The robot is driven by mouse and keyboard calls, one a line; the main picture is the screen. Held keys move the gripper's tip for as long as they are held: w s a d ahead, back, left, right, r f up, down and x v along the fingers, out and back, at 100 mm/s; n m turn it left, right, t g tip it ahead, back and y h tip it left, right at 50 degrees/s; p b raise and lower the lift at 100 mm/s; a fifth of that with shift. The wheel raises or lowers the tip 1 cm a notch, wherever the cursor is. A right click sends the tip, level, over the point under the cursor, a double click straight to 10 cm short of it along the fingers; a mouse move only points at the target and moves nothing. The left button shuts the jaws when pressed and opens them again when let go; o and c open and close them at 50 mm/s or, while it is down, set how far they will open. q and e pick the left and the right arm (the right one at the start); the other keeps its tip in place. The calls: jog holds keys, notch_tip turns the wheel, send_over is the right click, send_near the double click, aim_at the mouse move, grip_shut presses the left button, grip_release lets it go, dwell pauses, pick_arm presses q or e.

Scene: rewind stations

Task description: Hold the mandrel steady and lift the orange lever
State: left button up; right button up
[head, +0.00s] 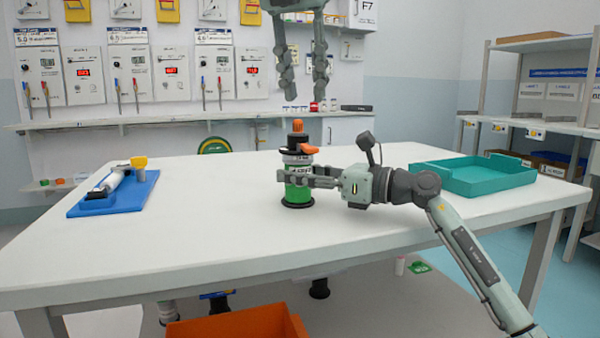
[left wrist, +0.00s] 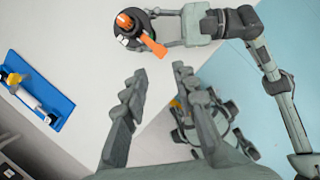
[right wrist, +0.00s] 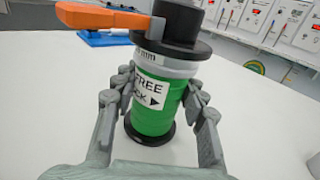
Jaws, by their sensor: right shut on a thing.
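The mandrel (head: 299,193) stands upright on the white table, with a green body, a white label, and black flanges at top and bottom. Its orange lever (head: 307,149) sticks out sideways near the top; it also shows in the left wrist view (left wrist: 154,46) and the right wrist view (right wrist: 100,17). My right gripper (head: 300,178) is shut around the mandrel's body from the right, one finger on each side. My left gripper (head: 305,98) hangs open and empty above and behind the mandrel in the head view, fingers pointing down. The left wrist view shows nothing between its fingers.
An empty teal tray (head: 470,183) sits at the right rear. An orange bin (head: 240,327) is below the front edge.

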pick_arm(q)
jog(key=s+f+n+t+y, duration=0.1)
jog(key=f, duration=0.2)
jog(key=s+f+n+t+y, duration=0.1)
jog(key=f+n+y, duration=0.1)
jog(key=f, duration=0.1)
jog(key=s+d+f+n+t+y, duration=0.1)
jog(key=f+y, duration=0.1)
jog(key=f, duration=0.1)
jog(key=shift+f, duration=0.2)
grip_shut()
jog(key=s+d+f+n+t, duration=0.3)
jog(key=s+d+t, duration=0.1)
jog(key=t, duration=0.2)
jog(key=shift+s+f+n+t+y, duration=0.3)
jog(key=shift+s+n+t, duration=0.05)
jog(key=shift+n+t, duration=0.05)
